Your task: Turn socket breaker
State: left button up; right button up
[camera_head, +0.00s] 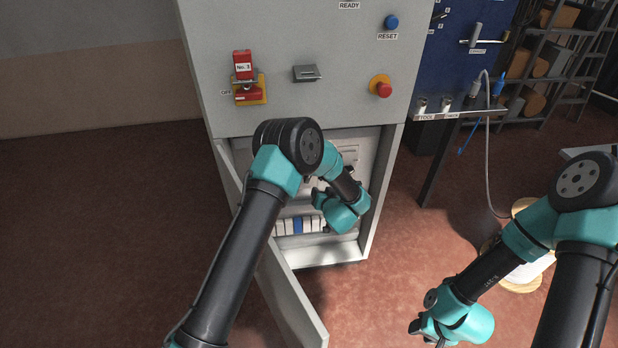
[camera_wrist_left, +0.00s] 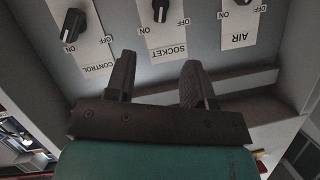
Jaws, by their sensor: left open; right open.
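The socket breaker (camera_wrist_left: 161,10) is a black rotary knob on a white plate labelled SOCKET, with ON and OFF marks, at the top middle of the left wrist view. The knob is partly cut by the frame edge. My left gripper (camera_wrist_left: 158,64) is open and empty, its two fingers apart in front of the panel, below the SOCKET label in the picture and clear of the knob. In the head view my left arm reaches into the open cabinet and hides its own fingers and the knobs. My right gripper (camera_head: 428,335) is open and empty, low at the right.
A CONTROL knob (camera_wrist_left: 73,25) and an AIR plate (camera_wrist_left: 236,30) flank the socket breaker. The cabinet door (camera_head: 290,298) hangs open. Above are a red switch (camera_head: 243,66), a grey handle (camera_head: 306,73) and a red emergency button (camera_head: 383,89). A cable spool (camera_head: 525,277) stands right.

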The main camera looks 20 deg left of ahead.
aim_at(309, 178)
pick_arm(q)
jog(key=shift+s+d+r, duration=0.1)
jog(key=shift+s+r, duration=0.05)
jog(key=shift+s, duration=0.1)
jog(key=shift+w, duration=0.1)
jog(key=x, duration=1.7)
jog(key=shift+w, duration=0.1)
jog(key=shift+c, duration=0.4)
grip_shut()
